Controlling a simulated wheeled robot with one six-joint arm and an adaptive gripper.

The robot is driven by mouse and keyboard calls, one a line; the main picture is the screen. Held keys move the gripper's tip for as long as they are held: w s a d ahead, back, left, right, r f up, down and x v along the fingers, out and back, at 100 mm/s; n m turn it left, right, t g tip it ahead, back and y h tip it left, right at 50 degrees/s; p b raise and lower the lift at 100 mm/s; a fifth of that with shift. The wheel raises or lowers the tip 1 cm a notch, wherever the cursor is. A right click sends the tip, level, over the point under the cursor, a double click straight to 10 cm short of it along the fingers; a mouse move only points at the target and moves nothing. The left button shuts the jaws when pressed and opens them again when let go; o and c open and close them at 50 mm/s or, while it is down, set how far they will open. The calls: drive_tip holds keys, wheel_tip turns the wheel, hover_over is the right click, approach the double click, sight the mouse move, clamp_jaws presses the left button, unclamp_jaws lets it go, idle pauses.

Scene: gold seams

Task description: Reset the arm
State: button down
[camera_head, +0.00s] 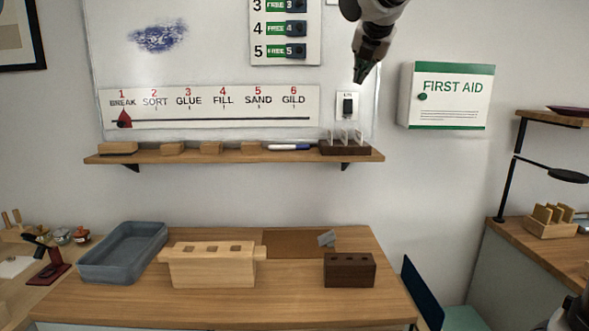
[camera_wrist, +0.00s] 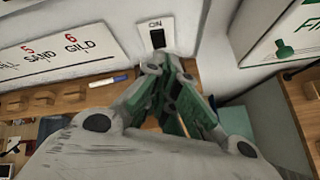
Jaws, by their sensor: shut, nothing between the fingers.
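My gripper (camera_head: 361,72) hangs at the top of the head view, in front of the whiteboard's right edge and above the wall switch (camera_head: 347,105). In the wrist view my gripper (camera_wrist: 160,62) has its green-padded fingers together, with nothing between them. The fingertips appear just below the switch (camera_wrist: 157,38) in that view, which is marked "ON". I cannot tell whether they touch it.
A wall shelf (camera_head: 228,155) with wooden blocks, a pen and a dark rack is below. A first aid box (camera_head: 447,96) hangs to the right. The workbench (camera_head: 220,305) holds a grey tray (camera_head: 124,252), a light block (camera_head: 213,268) and a dark block (camera_head: 349,270).

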drive_tip(key=s+d+f+m+g, duration=0.45)
drive_tip(key=s+f+m, duration=0.65)
drive_tip(key=f+m, duration=0.35)
drive_tip(key=s+d+f+m, duration=0.4)
drive_tip(key=s+m, duration=0.1)
drive_tip(key=s, duration=0.3)
drive_tip(key=s+d+f+m+g, duration=0.1)
drive_tip(key=s+d+f+m, duration=0.3)
drive_tip(key=s, duration=0.5)
drive_tip(key=s+d+f+m, duration=0.4)
drive_tip(key=s+m, duration=0.3)
drive_tip(key=s, duration=0.1)
drive_tip(key=shift+s+d+g, duration=0.2)
drive_tip(key=shift+s+g, duration=0.15)
drive_tip(key=c, duration=2.2)
unclamp_jaws()
